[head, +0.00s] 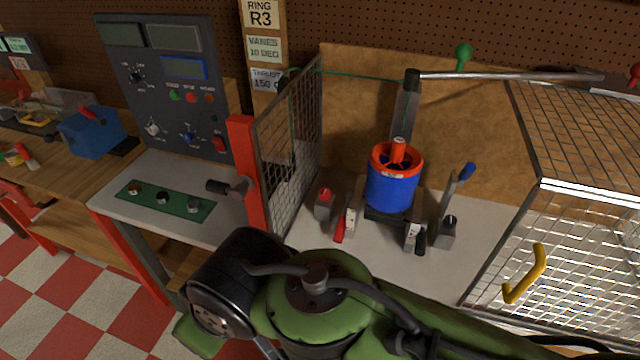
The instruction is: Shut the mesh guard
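The mesh guard (600,262) is at the right, a wire cage with a pale frame and a yellow handle (526,275) on its front face. It stands to the right of the ducted rotor (392,190), leaving the rotor uncovered. The rotor is a blue cylinder with an orange rim and hub, upright on a dark stand. A fixed-looking mesh panel (290,140) stands left of the rotor beside a red post (245,180), with a dark latch-like part (230,188) on the post. My green arm crosses the bottom; my gripper is out of view.
A control panel (165,85) stands at the back left above a green strip with several knobs (165,200). Clamps with red and blue ends surround the rotor. A metal bar (510,76) runs above it. A blue box (92,132) sits on the left bench.

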